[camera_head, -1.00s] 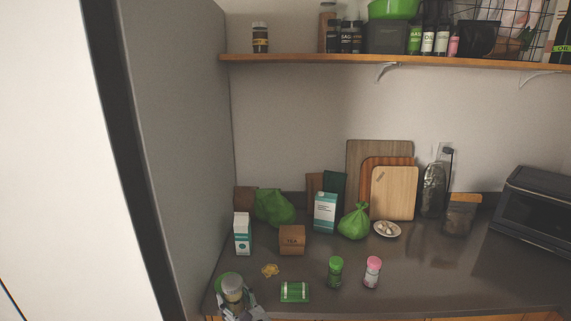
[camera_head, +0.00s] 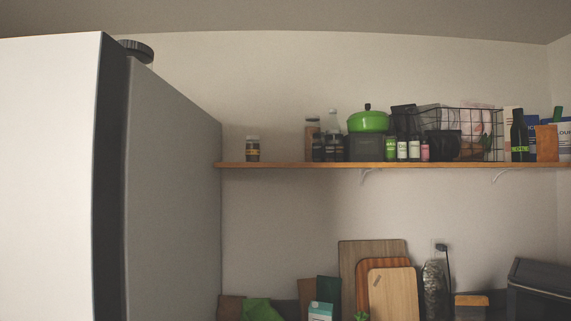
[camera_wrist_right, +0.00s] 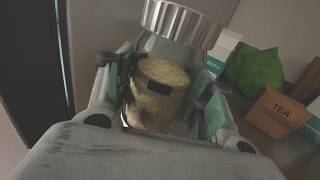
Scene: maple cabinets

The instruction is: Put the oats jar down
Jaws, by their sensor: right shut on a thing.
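The oats jar (camera_wrist_right: 158,95) is a clear glass jar with a ribbed silver lid, pale grainy contents and a dark label. In the right wrist view it stands tilted between the fingers of my right gripper (camera_wrist_right: 163,90), which is shut on it. I cannot tell whether the jar's base touches the counter. Neither the jar nor the right gripper shows in the head view now. My left gripper is not in view.
A wooden shelf (camera_head: 290,165) holds a small jar (camera_head: 252,148) at its left end, with free room beside it; a green pot (camera_head: 368,121) and basket stand farther right. In the wrist view a carton (camera_wrist_right: 222,52), green bag (camera_wrist_right: 256,72) and tea box (camera_wrist_right: 278,113) are close right.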

